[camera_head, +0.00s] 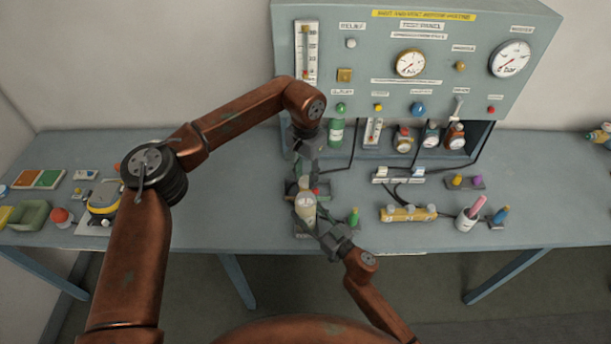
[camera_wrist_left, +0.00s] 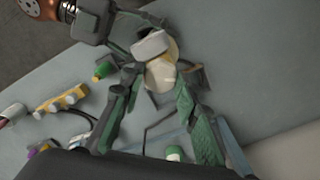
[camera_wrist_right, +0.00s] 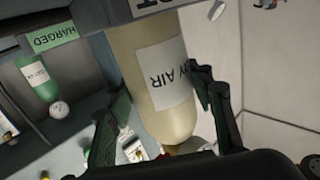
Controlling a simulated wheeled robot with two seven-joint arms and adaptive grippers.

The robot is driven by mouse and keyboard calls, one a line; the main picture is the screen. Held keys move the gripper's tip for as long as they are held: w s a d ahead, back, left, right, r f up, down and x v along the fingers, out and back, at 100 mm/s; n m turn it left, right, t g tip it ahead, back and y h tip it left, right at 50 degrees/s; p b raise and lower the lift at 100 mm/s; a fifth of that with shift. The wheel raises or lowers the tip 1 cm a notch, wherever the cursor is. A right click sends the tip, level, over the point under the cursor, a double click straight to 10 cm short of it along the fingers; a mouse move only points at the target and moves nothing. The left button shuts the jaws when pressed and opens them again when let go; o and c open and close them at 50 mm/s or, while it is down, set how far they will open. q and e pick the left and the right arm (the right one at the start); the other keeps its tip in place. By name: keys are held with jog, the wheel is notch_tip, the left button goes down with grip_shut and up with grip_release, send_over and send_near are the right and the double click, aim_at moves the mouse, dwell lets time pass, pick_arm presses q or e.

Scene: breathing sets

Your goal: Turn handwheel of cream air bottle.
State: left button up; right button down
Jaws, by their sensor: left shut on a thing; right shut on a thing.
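The cream air bottle (camera_head: 306,208) stands at the near middle of the table, seen from above. In the right wrist view the bottle (camera_wrist_right: 150,75) bears a white label with "AIR" on it. My right gripper (camera_head: 322,222) is shut on the bottle's body, one finger on each side. My left gripper (camera_head: 304,184) comes down from behind and is shut at the bottle's top end, where the handwheel is; a small red part shows beside its fingers. The handwheel is mostly hidden by the fingers. The left wrist view shows the bottle (camera_wrist_left: 161,74) between the left fingers.
A grey-green panel (camera_head: 350,70) with gauges stands behind, with a green bottle (camera_head: 336,132) and small jars below it. A small green-topped item (camera_head: 353,217) is close to the right of the cream bottle. A yellow manifold (camera_head: 408,214) and a white cup (camera_head: 466,221) lie farther right.

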aim_at(306, 179)
pick_arm(q)
jog(key=o, duration=1.2)
jog(key=shift+c, duration=0.2)
notch_tip(306, 179, up, 12)
